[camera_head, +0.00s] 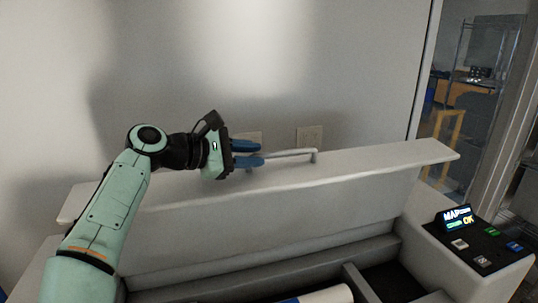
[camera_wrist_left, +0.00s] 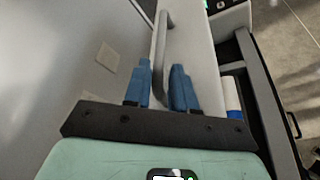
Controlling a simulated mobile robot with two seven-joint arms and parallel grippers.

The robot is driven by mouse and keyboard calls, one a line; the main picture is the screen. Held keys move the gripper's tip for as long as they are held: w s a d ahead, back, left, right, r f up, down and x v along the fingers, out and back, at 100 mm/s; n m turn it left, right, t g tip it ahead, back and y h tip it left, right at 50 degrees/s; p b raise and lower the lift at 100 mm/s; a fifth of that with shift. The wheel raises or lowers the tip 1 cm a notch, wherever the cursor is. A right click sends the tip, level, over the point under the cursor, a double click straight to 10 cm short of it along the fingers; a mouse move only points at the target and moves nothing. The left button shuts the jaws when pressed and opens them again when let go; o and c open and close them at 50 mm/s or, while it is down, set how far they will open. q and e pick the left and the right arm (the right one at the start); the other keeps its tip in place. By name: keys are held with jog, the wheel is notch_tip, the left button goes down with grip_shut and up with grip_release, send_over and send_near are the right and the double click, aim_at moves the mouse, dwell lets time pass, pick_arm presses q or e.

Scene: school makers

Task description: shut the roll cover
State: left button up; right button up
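The roll cover (camera_head: 300,205) is a long pale panel that stands raised at the back of a pale machine, leaving the machine's inside uncovered. A grey bar handle (camera_head: 292,154) runs along the cover's top edge. My left gripper (camera_head: 259,154) is at the left part of this handle, with one blue finger on each side of it. In the left wrist view, the handle (camera_wrist_left: 161,45) passes between the two spread fingers (camera_wrist_left: 162,80), with a gap visible on the right finger's side. My right gripper is in neither view.
A white roll with a blue part (camera_head: 318,296) lies inside the machine. A control panel with a lit display (camera_head: 458,215) and several buttons is at the right. A wall with two pale plates (camera_head: 309,137) stands close behind the cover.

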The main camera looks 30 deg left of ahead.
aim_at(262, 155)
pick_arm(q)
jog(key=x, duration=0.5)
jog(key=shift+w+d, duration=0.1)
jog(key=shift+w, duration=0.05)
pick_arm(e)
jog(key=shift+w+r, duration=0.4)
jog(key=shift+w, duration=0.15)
pick_arm(q)
grip_shut()
